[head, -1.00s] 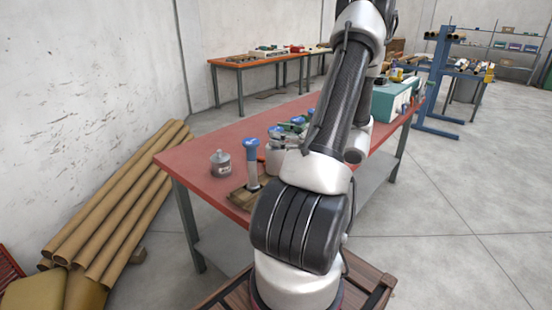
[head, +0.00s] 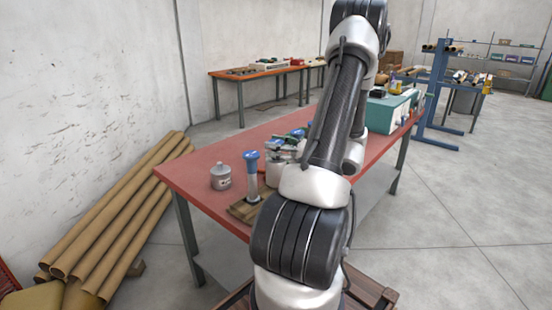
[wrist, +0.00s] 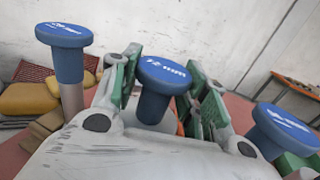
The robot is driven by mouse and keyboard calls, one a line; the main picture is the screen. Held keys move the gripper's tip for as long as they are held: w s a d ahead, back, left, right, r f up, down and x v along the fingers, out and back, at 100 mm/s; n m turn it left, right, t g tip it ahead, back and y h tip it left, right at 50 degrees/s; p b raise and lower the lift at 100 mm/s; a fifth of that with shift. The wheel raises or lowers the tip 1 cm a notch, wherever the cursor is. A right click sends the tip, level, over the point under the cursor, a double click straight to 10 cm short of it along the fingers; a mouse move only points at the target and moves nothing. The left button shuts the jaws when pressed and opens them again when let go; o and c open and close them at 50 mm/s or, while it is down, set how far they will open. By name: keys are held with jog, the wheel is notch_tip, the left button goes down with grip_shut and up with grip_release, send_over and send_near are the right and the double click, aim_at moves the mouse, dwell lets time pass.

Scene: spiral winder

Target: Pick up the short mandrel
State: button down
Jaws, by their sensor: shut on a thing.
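A mandrel with a round blue top (wrist: 163,76), its label reading roughly "12 mm", is between the green-padded fingers of my gripper (wrist: 165,98) in the wrist view. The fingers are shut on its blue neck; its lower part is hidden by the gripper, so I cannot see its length. A taller mandrel with a blue top and grey shaft (wrist: 69,60) stands to the left. It also stands upright in the head view (head: 253,180). Another blue-topped mandrel (wrist: 284,130) is at the right. In the head view my gripper (head: 282,150) is partly hidden by my arm.
The red table (head: 195,160) carries a wooden holder (head: 240,210), a grey lidded jar (head: 221,178) and a teal machine (head: 388,112). An orange-topped table (head: 250,71) stands behind.

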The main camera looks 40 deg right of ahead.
notch_tip(320, 180, up, 33)
dwell(0.8)
